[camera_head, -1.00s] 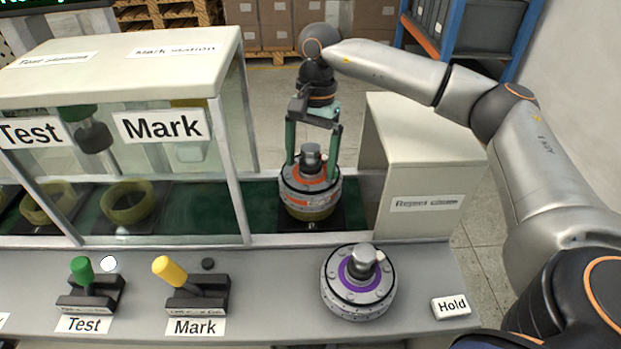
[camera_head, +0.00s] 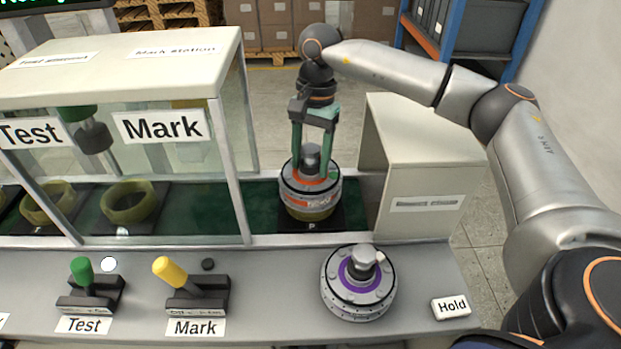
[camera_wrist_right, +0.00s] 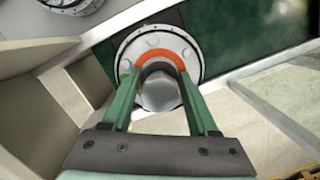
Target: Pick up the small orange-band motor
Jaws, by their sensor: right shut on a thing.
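The small orange-band motor (camera_head: 310,196) sits upright in an olive ring on a dark plate on the green belt, right of the glass enclosure. Its grey knob also shows in the right wrist view, with the orange band (camera_wrist_right: 172,46) around it. My right gripper (camera_head: 312,165) comes down from above and is shut on the motor's knob, with one green finger on each side. The fingers also show in the right wrist view (camera_wrist_right: 160,80). My left gripper is not in view.
A purple-band motor (camera_head: 358,292) stands on the front ledge beside the Hold label (camera_head: 451,306). Green and yellow levers (camera_head: 182,282) stand at the left. The glass enclosure (camera_head: 232,170) and a beige box (camera_head: 425,180) flank the right gripper closely.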

